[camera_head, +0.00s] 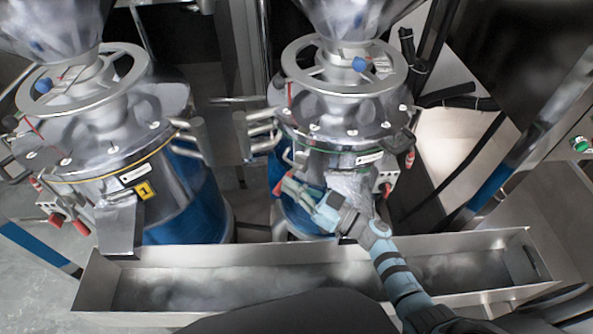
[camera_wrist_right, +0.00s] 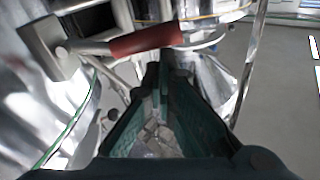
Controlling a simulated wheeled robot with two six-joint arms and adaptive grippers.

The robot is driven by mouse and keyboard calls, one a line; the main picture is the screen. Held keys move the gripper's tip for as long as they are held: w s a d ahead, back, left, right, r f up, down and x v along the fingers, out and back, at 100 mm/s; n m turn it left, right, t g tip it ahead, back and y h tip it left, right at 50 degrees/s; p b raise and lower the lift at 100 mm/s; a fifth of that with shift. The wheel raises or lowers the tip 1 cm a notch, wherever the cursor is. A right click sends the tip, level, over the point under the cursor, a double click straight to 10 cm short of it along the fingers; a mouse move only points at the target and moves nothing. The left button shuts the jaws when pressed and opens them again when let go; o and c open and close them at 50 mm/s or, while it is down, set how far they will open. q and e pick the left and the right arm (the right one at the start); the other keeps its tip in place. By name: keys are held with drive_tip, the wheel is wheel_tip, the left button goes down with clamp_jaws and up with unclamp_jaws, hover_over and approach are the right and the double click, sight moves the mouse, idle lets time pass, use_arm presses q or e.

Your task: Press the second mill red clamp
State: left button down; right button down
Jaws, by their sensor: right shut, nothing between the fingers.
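The second mill (camera_head: 345,133) is the right one, a metal drum with a blue lower body. A red clamp handle (camera_head: 278,187) shows at its left front, close to my right gripper's fingertips. In the right wrist view a red clamp handle (camera_wrist_right: 146,40) lies sideways from a metal bracket (camera_wrist_right: 45,47), just above the fingertips in the picture. I cannot tell whether they touch. My right gripper (camera_head: 291,188) is shut and empty in front of the mill; its closed fingers also show in the wrist view (camera_wrist_right: 162,78). My left gripper is not in view.
The first mill (camera_head: 98,135), with a yellow label, stands at left with its own red clamps (camera_head: 81,228). A long metal trough (camera_head: 250,254) runs below both mills. More red clamps (camera_head: 387,189) sit at the second mill's right front. A green button (camera_head: 580,144) shows at far right.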

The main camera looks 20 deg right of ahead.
drive_tip(key=shift+s+a+f, duration=0.1)
drive_tip(key=shift+a+f, duration=0.05)
drive_tip(key=shift+f, duration=0.45)
wheel_tip(320, 180, up, 10)
idle(0.6)
